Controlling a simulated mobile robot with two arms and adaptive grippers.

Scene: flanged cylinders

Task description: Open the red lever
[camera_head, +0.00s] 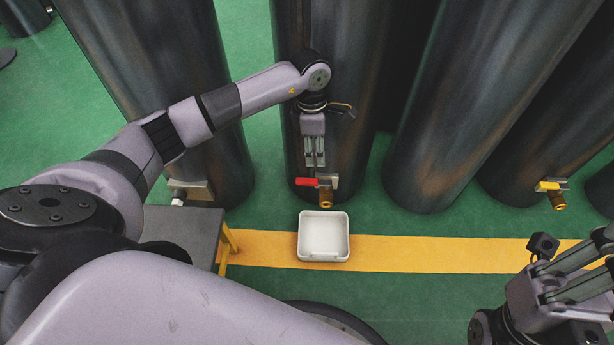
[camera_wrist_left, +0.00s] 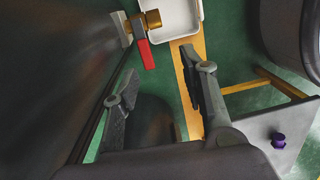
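The red lever (camera_head: 306,182) points left from a brass valve (camera_head: 326,196) low on the middle dark cylinder. A white tray (camera_head: 323,257) sits on the floor below the valve. My left gripper (camera_head: 315,163) points down in front of that cylinder, just above the lever in the head view. In the left wrist view its fingers (camera_wrist_left: 160,62) are spread and empty, with the red lever (camera_wrist_left: 146,54) beyond and between the tips, apart from them. My right gripper (camera_head: 582,270) is at the lower right, far from the valve; its tips are cut off.
Large dark cylinders stand on both sides. A yellow-handled valve (camera_head: 549,186) is on the right cylinder, a white-handled one (camera_head: 178,198) on the left. A grey table (camera_head: 185,228) stands at left. The green floor around the tray and yellow stripe (camera_head: 430,254) is clear.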

